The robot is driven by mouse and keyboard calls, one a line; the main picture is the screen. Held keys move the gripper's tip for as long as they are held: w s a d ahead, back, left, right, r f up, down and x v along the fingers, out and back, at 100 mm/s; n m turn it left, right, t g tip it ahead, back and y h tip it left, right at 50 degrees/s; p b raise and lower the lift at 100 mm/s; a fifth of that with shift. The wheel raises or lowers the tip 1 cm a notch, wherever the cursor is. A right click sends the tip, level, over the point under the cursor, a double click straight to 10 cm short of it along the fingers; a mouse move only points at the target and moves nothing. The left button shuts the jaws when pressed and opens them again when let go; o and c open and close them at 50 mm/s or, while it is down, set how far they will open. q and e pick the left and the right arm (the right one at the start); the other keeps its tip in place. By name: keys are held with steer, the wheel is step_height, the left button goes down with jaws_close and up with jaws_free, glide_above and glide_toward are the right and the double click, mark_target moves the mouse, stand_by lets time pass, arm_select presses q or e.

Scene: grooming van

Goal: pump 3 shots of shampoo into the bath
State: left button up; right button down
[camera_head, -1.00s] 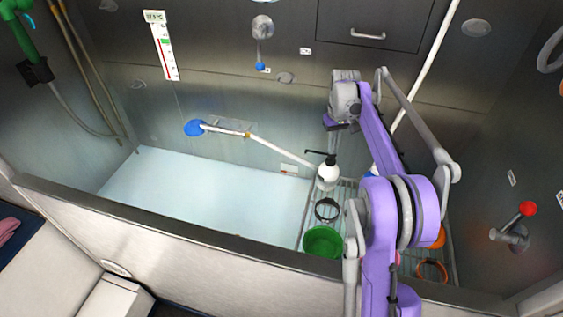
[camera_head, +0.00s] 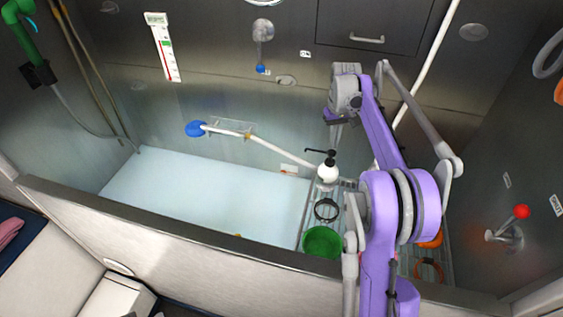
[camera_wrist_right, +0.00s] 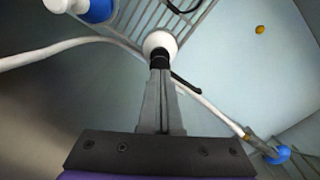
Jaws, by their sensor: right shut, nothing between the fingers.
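The white shampoo bottle (camera_head: 327,172) stands upright on the slatted rack beside the bath (camera_head: 205,197). Its black pump (camera_head: 320,153) stands raised, with the spout pointing left toward the bath. My right gripper (camera_head: 334,143) is just above the pump head, shut and empty. In the right wrist view its shut fingers (camera_wrist_right: 160,78) point at the black pump top, with the white bottle (camera_wrist_right: 160,43) below. I cannot tell whether they touch the pump. A small yellow blob (camera_head: 238,236) lies in the bath near its front wall and also shows in the wrist view (camera_wrist_right: 260,29). My left gripper is out of view.
A green bowl (camera_head: 322,242) and a dark ring (camera_head: 326,209) sit on the rack in front of the bottle. A white hose with a blue head (camera_head: 195,129) runs along the back wall. A red-knobbed lever (camera_head: 521,212) is at right.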

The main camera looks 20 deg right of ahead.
stand_by(0.3)
arm_select(q)
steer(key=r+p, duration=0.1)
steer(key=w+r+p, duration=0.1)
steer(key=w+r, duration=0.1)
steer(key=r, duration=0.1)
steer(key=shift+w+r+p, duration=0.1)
steer(key=shift+p, duration=0.3)
arm_select(e)
step_height(320, 180, up, 6)
